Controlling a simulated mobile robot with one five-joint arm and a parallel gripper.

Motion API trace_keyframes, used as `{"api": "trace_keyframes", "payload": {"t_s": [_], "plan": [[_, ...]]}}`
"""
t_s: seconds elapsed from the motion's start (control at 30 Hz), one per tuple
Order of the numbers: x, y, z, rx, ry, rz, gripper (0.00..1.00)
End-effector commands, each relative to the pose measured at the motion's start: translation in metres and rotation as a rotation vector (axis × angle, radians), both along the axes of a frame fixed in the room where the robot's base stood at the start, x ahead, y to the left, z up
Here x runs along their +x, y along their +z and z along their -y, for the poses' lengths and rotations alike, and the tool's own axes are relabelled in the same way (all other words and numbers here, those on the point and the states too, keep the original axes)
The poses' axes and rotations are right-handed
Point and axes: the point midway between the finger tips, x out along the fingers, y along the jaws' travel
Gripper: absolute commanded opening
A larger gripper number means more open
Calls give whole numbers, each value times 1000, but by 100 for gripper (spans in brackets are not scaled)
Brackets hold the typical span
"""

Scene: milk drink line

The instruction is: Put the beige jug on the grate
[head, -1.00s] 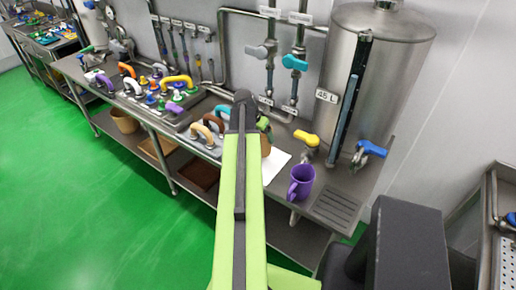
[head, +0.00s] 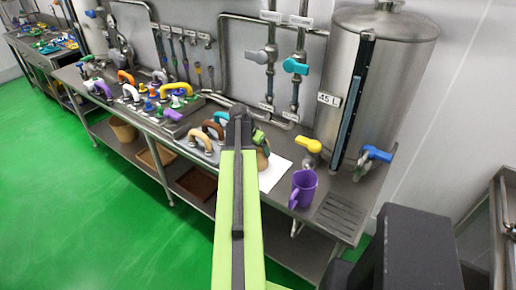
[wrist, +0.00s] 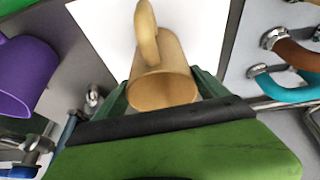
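The beige jug (wrist: 162,75) stands on a white sheet in the wrist view, its handle pointing to the top of the picture. In the head view the beige jug (head: 263,160) is mostly hidden behind my arm. My gripper (wrist: 165,88) has one green finger on each side of the jug, close to its wall; whether they press on it cannot be told. In the head view my gripper (head: 259,137) is largely hidden by the arm. The grate (head: 340,214) is set in the counter at the right, below the tank, with nothing on it.
A purple jug (head: 303,190) stands between the white sheet (head: 272,175) and the grate. Yellow (head: 308,145) and blue (head: 377,154) tap handles stick out above. Several handled pieces crowd the counter to the left. The steel tank (head: 375,80) stands behind the grate.

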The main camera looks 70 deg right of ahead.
Motion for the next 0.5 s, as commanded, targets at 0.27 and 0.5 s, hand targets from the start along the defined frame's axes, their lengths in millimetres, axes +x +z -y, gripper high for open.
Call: {"api": "trace_keyframes", "payload": {"t_s": [0.27, 0.5], "plan": [[0, 0, 0, 0, 0, 0, 100], [0, 11, -1, 0, 0, 0, 100]]}}
